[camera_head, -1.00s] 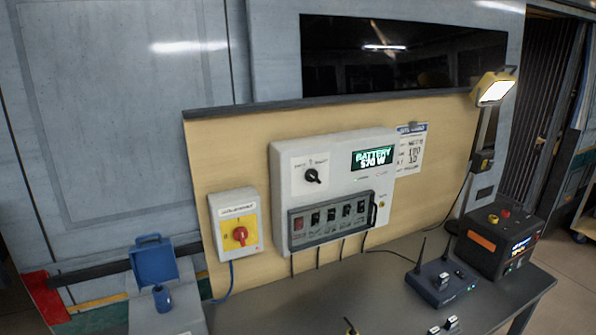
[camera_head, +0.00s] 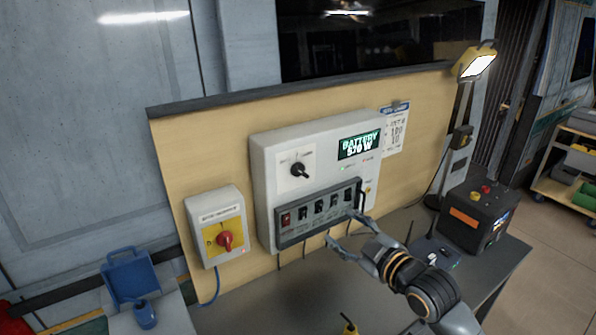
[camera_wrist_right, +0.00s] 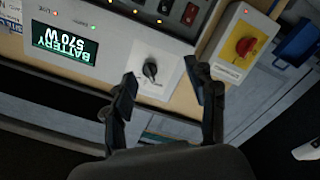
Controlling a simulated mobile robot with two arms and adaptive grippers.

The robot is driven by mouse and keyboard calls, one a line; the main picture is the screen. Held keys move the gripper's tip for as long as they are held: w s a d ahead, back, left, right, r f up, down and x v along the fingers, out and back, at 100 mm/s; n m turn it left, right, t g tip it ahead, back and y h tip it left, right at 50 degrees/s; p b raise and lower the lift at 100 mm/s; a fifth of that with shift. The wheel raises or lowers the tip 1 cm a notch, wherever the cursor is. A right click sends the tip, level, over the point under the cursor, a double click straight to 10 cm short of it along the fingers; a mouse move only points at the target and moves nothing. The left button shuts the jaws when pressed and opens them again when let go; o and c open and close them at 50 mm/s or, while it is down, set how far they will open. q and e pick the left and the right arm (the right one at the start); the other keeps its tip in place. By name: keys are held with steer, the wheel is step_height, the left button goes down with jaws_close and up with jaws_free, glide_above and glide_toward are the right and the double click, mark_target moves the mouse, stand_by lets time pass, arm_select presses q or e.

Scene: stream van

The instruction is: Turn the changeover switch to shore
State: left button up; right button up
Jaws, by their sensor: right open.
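The black rotary knob (camera_head: 299,170) sits on a white plate on the grey wall panel (camera_head: 262,205); small labels above it are too small to read. The panel's display (camera_head: 360,145) reads BATTERY 570 W. My right gripper (camera_head: 349,228) is open and empty, in front of the panel's lower right, below and right of the knob. In the right wrist view the knob (camera_wrist_right: 150,70) shows between the spread fingers (camera_wrist_right: 160,78), beyond them and apart. My left gripper is not in view.
A grey box with a red rotary handle (camera_head: 226,240) on yellow hangs left of the panel. A row of breakers (camera_head: 319,208) lies below the knob. A black power unit (camera_head: 472,220), a router (camera_head: 432,250) and a work lamp (camera_head: 474,66) stand at right.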

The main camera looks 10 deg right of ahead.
steer(key=n+t+y, duration=0.1)
steer(key=n, duration=0.1)
glide_toward(304, 174)
steer(key=shift+m, duration=0.3)
steer(key=p+x, duration=0.4)
steer(key=x, duration=0.3)
steer(key=shift+w+a+r+p, duration=0.1)
steer(key=shift+w+p, duration=0.05)
steer(key=shift+p, duration=0.15)
steer(key=shift+x, duration=0.9)
steer(key=c, duration=1.2)
